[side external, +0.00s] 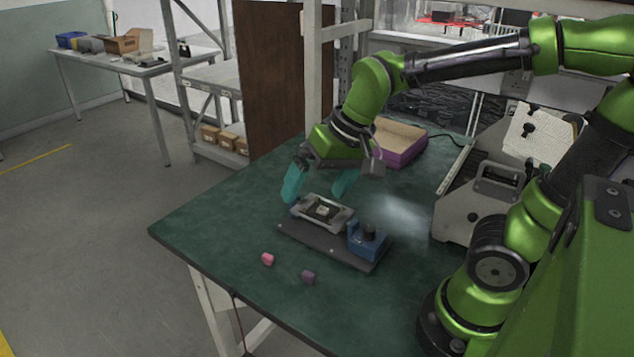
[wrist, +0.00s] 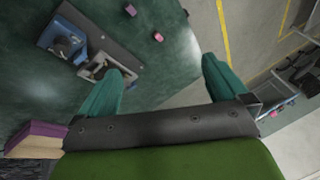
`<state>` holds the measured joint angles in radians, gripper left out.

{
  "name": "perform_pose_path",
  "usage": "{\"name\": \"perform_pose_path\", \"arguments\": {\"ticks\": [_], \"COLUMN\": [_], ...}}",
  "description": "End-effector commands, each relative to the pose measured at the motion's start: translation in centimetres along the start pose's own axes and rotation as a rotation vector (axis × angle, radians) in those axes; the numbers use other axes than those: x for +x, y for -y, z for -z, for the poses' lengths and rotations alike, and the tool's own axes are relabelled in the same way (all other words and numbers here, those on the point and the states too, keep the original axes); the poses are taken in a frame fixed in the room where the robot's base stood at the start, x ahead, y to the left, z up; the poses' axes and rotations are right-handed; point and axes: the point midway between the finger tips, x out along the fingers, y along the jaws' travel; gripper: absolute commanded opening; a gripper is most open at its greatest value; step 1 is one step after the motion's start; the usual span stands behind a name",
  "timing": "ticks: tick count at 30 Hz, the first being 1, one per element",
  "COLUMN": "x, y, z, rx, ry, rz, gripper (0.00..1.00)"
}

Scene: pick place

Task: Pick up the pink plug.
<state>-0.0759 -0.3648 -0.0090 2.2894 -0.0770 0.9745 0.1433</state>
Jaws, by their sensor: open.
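The pink plug (side external: 267,259) is a small block lying on the green table (side external: 200,235), near its front edge in the side view. In the wrist view the pink plug (wrist: 158,37) shows near the top middle, ahead of the fingers. My gripper (side external: 318,186) has two teal fingers spread apart, with nothing between them. It is above the far end of the fixture plate, apart from the plug and behind it. In the wrist view my gripper (wrist: 165,80) is also open and empty.
A purple plug (side external: 308,277) lies right of the pink one. A dark plate (side external: 318,244) carries a metal fixture (side external: 340,218) and a blue block (side external: 365,245) between gripper and plugs. A purple-sided box (side external: 405,155) sits behind; a grey machine (side external: 455,218) stands right. Table left of the plugs is clear.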

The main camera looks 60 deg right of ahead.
Motion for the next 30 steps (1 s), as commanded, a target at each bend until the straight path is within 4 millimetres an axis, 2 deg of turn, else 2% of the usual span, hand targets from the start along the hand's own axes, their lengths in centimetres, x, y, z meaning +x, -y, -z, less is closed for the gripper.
{"name": "perform_pose_path", "arguments": {"ticks": [3,9,11,18,21,27,30], "x": [-1.8,-3.5,-3.9,-4.3,-4.3,-4.3,-3.7], "y": [-1.3,-2.4,-2.4,-2.4,-2.4,-2.4,-2.3], "z": [-2.0,-3.5,-3.5,-3.3,-3.3,-3.3,-3.5], "rx": [-0.094,-0.103,-0.101,-0.096,-0.096,-0.097,-0.100], "ry": [-0.096,-0.193,-0.211,-0.226,-0.226,-0.225,-0.198], "rz": [0.054,0.097,0.103,0.107,0.107,0.107,0.099], "gripper": [1.00,1.00,0.92,0.56,0.45,0.45,0.45]}}
